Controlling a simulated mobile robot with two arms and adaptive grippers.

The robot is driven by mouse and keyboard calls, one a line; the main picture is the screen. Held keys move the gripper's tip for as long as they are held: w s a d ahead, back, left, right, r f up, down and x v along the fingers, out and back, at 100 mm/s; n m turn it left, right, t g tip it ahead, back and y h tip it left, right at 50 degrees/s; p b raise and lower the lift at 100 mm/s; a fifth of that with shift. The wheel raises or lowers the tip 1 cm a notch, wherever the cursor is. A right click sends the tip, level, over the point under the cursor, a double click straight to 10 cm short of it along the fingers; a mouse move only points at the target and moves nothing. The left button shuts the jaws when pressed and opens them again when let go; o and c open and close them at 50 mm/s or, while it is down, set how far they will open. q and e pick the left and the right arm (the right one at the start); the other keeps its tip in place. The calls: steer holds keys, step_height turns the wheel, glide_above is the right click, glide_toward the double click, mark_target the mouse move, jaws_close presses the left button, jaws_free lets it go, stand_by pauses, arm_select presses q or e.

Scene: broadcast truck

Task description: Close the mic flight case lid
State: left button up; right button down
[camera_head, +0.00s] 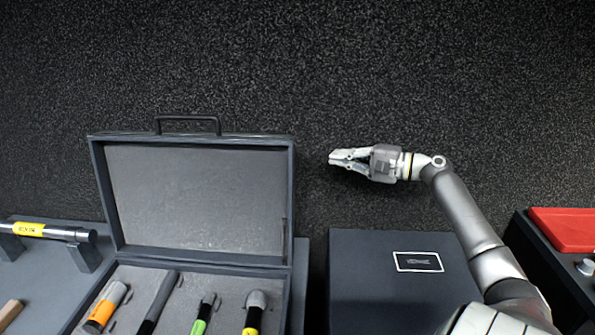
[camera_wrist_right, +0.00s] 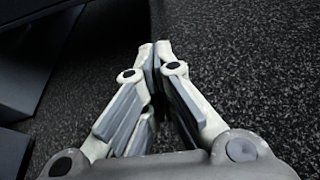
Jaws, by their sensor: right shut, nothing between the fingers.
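The mic flight case (camera_head: 283,301) stands at the lower left of the head view with its lid (camera_head: 195,200) open and upright, a handle (camera_head: 187,119) on the lid's top edge. Several microphones with orange, green and yellow bands lie in the grey foam of its base. My right gripper (camera_head: 333,158) is shut and empty, to the right of the lid and apart from it, pointing left. Its closed fingertips also show in the right wrist view (camera_wrist_right: 153,50). My left gripper is not in view.
A dark box with a white-framed label (camera_head: 418,261) stands right of the case. A red-topped unit (camera_head: 565,229) is at the far right. A metal bar with a yellow label (camera_head: 45,231) lies on supports at the left. Dark speckled surface fills the back.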

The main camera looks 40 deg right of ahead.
steer(key=w+a+p, duration=0.5)
steer(key=w+a, duration=0.1)
steer(key=a, duration=0.1)
steer(key=shift+w, duration=0.2)
stand_by(0.8)
steer(key=shift+r, duration=0.1)
